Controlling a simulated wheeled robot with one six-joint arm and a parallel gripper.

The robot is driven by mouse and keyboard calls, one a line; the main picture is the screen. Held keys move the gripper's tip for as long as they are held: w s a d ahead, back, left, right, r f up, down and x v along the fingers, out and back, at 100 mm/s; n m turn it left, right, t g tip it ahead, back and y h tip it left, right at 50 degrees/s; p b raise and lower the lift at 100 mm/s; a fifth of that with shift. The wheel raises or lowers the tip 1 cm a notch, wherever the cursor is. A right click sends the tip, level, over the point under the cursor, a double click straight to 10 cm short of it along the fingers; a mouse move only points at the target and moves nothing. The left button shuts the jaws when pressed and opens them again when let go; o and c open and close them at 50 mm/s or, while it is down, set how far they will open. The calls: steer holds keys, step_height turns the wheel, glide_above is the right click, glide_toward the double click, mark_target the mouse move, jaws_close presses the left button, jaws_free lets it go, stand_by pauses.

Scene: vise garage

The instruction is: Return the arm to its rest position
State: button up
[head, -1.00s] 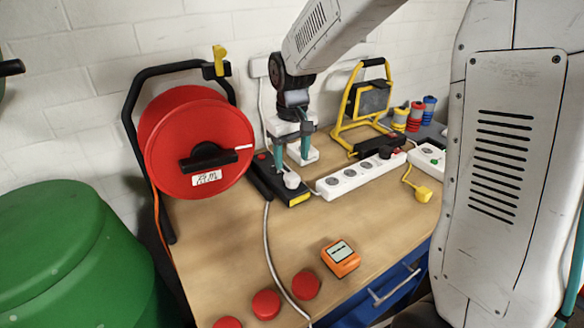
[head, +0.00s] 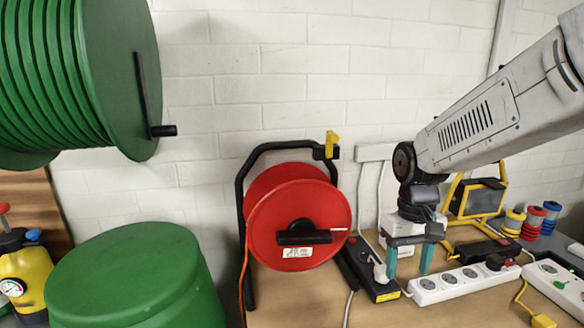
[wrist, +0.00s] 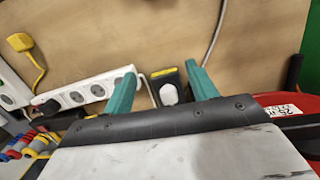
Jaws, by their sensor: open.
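My gripper (head: 408,262) is open, its two teal fingers pointing down above the workbench, with nothing between them that I can see held. In the wrist view my gripper (wrist: 165,82) shows both fingers apart. A black power strip with a yellow end (head: 372,274) lies just left of and below the fingers in the head view. A white plug (wrist: 169,94) sits on it and shows between the fingers in the wrist view, apart from them as far as I can tell. My arm reaches in from the right.
A red cable reel (head: 275,215) stands left of my gripper. A white power strip (head: 462,282) lies to its right. A yellow-framed work lamp (head: 480,195) and several small spools (head: 530,222) are behind. A green drum (head: 130,275) and green hose reel (head: 75,75) are at the left.

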steer(key=s+d+r+t, duration=0.1)
steer(key=s+r, duration=0.2)
steer(key=s, duration=0.7)
steer(key=s+d+r+m+t, duration=0.1)
steer(key=s+r, duration=0.3)
steer(key=s, duration=0.6)
steer(key=shift+s+d+r+t, duration=0.15)
steer(key=shift+s+r+t, duration=0.05)
steer(key=shift+t, duration=0.2)
